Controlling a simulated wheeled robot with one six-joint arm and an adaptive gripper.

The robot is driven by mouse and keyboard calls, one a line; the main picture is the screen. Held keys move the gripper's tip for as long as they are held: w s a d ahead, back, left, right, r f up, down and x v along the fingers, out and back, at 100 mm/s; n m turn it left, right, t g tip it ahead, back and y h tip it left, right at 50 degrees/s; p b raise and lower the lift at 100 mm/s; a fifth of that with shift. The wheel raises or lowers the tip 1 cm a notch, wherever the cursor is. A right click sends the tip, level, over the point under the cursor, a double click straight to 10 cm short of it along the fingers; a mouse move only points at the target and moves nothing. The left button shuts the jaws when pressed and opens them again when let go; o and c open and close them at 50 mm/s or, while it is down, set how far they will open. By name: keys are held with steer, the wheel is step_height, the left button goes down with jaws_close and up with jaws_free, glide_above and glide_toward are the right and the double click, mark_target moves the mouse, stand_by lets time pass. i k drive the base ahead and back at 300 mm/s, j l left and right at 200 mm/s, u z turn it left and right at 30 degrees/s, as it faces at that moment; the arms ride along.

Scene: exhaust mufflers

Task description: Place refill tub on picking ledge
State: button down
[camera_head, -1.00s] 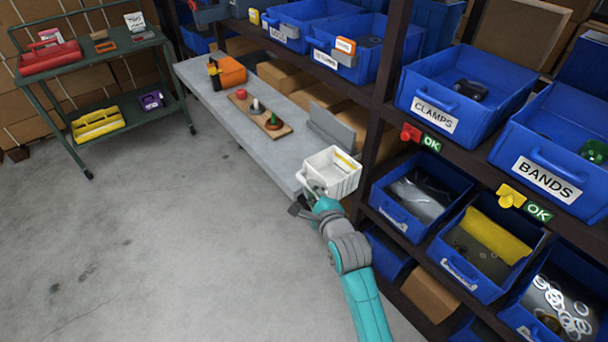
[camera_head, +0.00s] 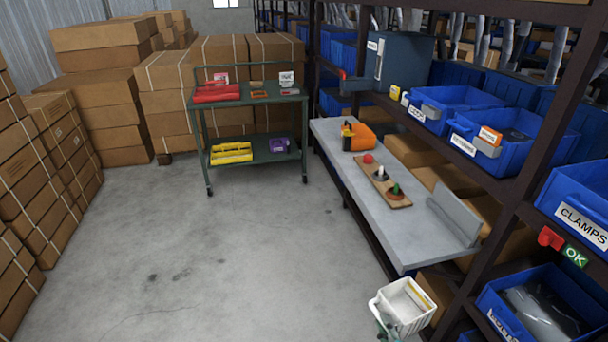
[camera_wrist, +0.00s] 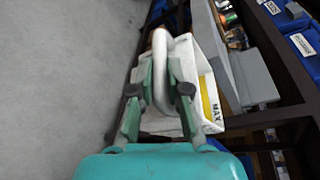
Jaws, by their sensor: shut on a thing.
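The refill tub is a small white ribbed tub (camera_head: 408,303) with a yellow strip inside, low at the bottom right of the head view, in front of the ledge's near end. My gripper (camera_head: 382,325) is shut on the tub's handle and holds it. In the wrist view the fingers of my gripper (camera_wrist: 160,92) close on the white handle, and the tub (camera_wrist: 205,115) shows a "MAX" mark beside the yellow strip. The picking ledge (camera_head: 400,236) is a long grey shelf along the rack. Its near end is bare, beside an upright grey plate.
On the ledge stand a wooden board (camera_head: 380,182) with coloured pegs, an orange tool (camera_head: 358,138) and the grey plate (camera_head: 455,214). A dark rack post (camera_head: 500,225) and blue bins (camera_head: 535,310) are to the right. A green cart (camera_head: 250,130) stands behind. The floor at left is free.

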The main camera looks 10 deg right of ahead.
mark_target(338, 127)
steer(key=i+j+u, duration=0.15)
steer(key=u, duration=0.2)
steer(key=i+u, duration=0.15)
steer(key=u, duration=0.2)
steer(key=i+j+u, duration=0.1)
steer(key=u, duration=0.3)
steer(key=i, duration=3.5)
steer(key=i+z, duration=0.15)
steer(key=i, duration=0.6)
steer(key=i+j+z, duration=0.2)
steer(key=i, duration=0.5)
steer(key=z, duration=1.65)
steer(key=i+j, duration=0.05)
